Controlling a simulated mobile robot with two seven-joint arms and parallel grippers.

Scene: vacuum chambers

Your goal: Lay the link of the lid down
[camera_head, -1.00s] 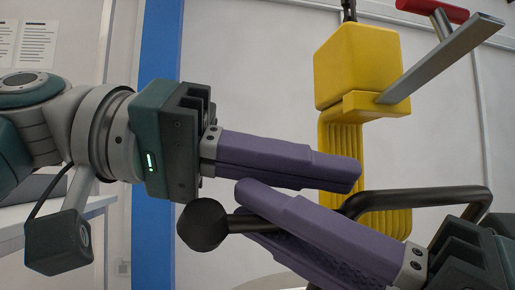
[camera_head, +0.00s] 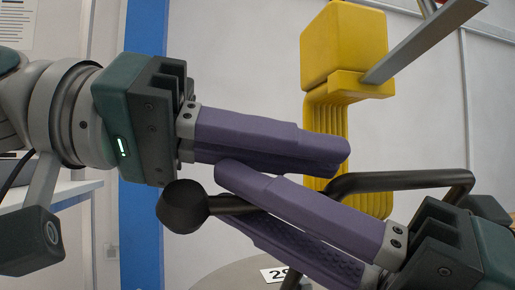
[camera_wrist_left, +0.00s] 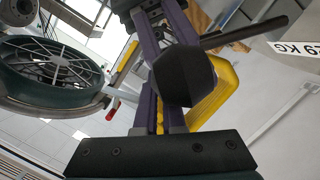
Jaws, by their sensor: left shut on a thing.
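The link of the lid seems to be the dark bent bar (camera_head: 400,180) with a round knob (camera_head: 183,207) on its end. In the left wrist view the knob (camera_wrist_left: 185,75) hides part of the purple fingers. My left gripper (camera_head: 335,158) comes in from the left above the knob, its fingers close together; what lies between them is hidden. My right gripper (camera_head: 228,195) comes in from the lower right, its fingers above and below the bar close to the knob. Its tips overlap my left fingers in the picture; I cannot tell if they touch or if it grips.
A yellow block (camera_head: 343,45) with a ribbed yellow part and a grey metal lever (camera_head: 425,40) stands behind the fingers. A round grey surface (camera_head: 225,278) with a white number label (camera_head: 272,274) lies below. A pale table (camera_head: 60,198) is at the left.

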